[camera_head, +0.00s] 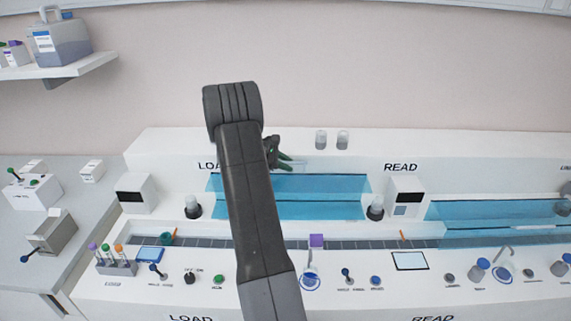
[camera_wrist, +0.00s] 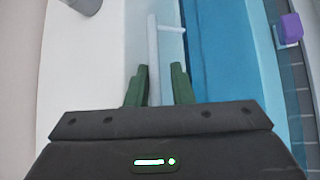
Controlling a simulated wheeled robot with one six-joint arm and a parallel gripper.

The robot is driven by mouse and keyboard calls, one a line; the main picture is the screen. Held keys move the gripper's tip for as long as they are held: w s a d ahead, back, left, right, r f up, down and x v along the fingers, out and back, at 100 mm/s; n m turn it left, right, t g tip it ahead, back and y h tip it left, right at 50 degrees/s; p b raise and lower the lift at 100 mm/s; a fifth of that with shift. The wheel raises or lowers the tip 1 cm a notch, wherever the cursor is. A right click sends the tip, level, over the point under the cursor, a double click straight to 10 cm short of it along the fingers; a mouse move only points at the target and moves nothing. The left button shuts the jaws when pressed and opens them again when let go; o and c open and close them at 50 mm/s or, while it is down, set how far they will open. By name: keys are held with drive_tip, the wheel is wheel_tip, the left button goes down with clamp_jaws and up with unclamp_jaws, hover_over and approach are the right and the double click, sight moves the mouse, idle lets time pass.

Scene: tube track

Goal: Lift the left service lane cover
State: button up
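The left service lane cover (camera_head: 335,187) is a translucent blue panel under the LOAD label, and it lies over the lane. It also shows in the wrist view (camera_wrist: 222,62), where a pale grey bar handle (camera_wrist: 152,55) stands along its edge. My gripper (camera_wrist: 159,80) has its two green fingers apart, with the near end of the handle bar between them. No finger is clearly seen touching the bar. In the head view my gripper (camera_head: 284,160) is at the back edge of the cover, and my dark arm hides the cover's left part.
A purple block (camera_head: 316,240) sits on the track in front of the cover. A second blue cover (camera_head: 490,212) lies to the right. Two clear cylinders (camera_head: 331,139) stand on the back ledge. A tube rack (camera_head: 117,267) and several knobs line the front.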

drive_tip(key=b+v, duration=0.1)
drive_tip(key=v, duration=1.3)
drive_tip(key=shift+b, duration=0.3)
drive_tip(key=shift+d+f, duration=0.1)
drive_tip(key=shift+d, duration=0.05)
drive_tip(key=p+x, duration=0.1)
drive_tip(key=x, duration=1)
drive_tip(key=shift+d+f, duration=0.1)
